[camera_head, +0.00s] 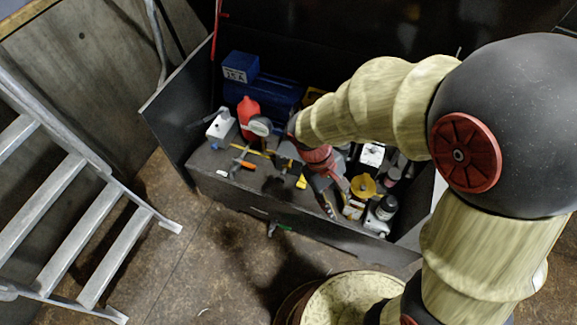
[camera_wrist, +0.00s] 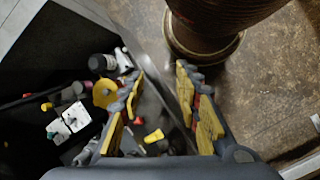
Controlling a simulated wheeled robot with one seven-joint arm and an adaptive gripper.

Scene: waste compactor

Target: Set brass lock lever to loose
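I cannot make out a brass lock lever for certain in either view. A small metal fitting (camera_head: 272,228) with a green part beside it sits low on the front of the dark bin (camera_head: 165,112); it is too small to tell its position. My gripper (camera_wrist: 160,72) is open in the wrist view, its yellow-padded fingers apart with nothing between them. In the head view my gripper is over the front part of the bin, partly hidden by my arm.
The bin holds a red bottle (camera_head: 248,108), a blue box (camera_head: 241,67), a yellow-topped item (camera_head: 363,187), which also shows in the wrist view (camera_wrist: 105,92), and several tools. A metal ladder (camera_head: 75,235) stands at left. Brown floor before the bin is mostly clear.

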